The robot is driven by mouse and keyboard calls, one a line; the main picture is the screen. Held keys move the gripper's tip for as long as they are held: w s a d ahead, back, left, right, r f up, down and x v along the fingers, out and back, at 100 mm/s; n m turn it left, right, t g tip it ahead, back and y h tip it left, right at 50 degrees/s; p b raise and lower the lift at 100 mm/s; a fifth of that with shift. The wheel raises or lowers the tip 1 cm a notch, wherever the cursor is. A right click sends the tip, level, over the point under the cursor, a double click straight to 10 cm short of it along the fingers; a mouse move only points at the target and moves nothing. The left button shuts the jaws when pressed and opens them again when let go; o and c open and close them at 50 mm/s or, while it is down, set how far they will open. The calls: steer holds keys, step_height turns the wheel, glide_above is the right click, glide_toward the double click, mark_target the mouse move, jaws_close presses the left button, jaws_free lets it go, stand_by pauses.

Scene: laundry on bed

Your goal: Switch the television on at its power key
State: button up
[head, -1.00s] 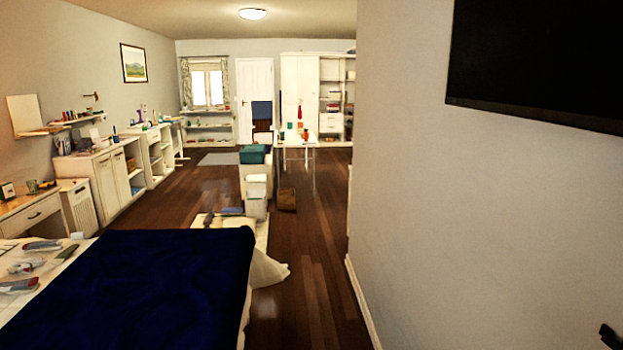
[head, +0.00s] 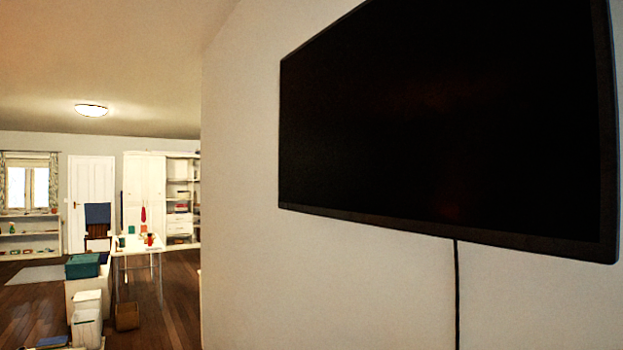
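The television (head: 450,115) is a large black flat screen on the pale wall at the right of the head view. Its screen is dark. A thin black cable (head: 457,295) hangs down the wall from its lower edge. I cannot make out a power key on the visible frame. My gripper is not in the head view.
The pale wall (head: 240,200) stands close on the right, its near corner left of the television. Beyond it, a white table (head: 135,246), white boxes (head: 87,320) and a brown box (head: 127,316) stand on the wooden floor (head: 175,310). A ceiling lamp (head: 91,110) is lit.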

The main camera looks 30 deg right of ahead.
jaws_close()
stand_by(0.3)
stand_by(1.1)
